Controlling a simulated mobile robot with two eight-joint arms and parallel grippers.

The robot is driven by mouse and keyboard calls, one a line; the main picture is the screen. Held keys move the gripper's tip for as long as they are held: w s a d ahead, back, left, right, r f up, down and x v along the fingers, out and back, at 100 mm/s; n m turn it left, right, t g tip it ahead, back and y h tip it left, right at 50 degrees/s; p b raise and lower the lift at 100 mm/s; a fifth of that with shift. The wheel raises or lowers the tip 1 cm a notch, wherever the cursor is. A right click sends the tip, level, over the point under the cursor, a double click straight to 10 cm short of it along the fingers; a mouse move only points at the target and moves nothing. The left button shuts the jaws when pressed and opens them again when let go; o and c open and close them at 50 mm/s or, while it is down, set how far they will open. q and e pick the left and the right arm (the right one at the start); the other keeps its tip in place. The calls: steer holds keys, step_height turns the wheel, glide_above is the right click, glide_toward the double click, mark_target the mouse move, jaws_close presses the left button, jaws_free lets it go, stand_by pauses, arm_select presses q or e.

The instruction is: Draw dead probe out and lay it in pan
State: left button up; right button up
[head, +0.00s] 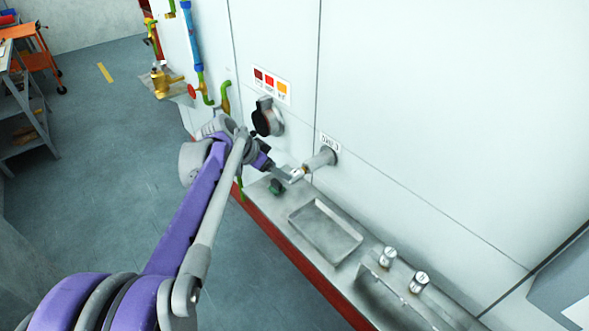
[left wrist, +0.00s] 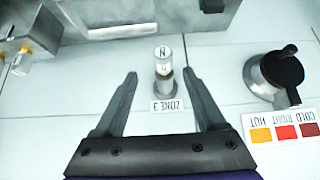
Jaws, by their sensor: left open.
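The probe (head: 320,159) is a grey metal cylinder that sticks out of the white wall beside a ZONE 3 label. In the left wrist view the probe (left wrist: 163,62) shows end-on with a marked cap, standing between my fingers. My left gripper (left wrist: 162,73) is open, one finger on each side of the probe with visible gaps. In the head view my left gripper (head: 290,172) is at the probe's outer end; contact there is hard to tell. The empty, shallow metal pan (head: 325,231) lies on the ledge below and right of the probe. My right gripper is not in view.
Two capped metal cylinders (head: 418,282) stand at the ledge's right. A black-handled wall fitting (head: 267,117) sits left of the probe, under a coloured label strip (head: 271,84). Pipes (head: 196,45) run up the wall farther left.

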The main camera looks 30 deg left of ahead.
arm_select(q)
steer(key=shift+w+b+x, duration=0.25)
steer(key=shift+b+x, duration=1.45)
steer(key=shift+x, duration=3.15)
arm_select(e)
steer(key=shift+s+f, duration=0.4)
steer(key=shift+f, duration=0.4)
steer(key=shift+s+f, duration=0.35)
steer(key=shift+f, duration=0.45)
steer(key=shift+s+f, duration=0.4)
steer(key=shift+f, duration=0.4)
arm_select(q)
steer(key=shift+a+r, duration=0.15)
jaws_close()
steer(key=shift+s, duration=0.1)
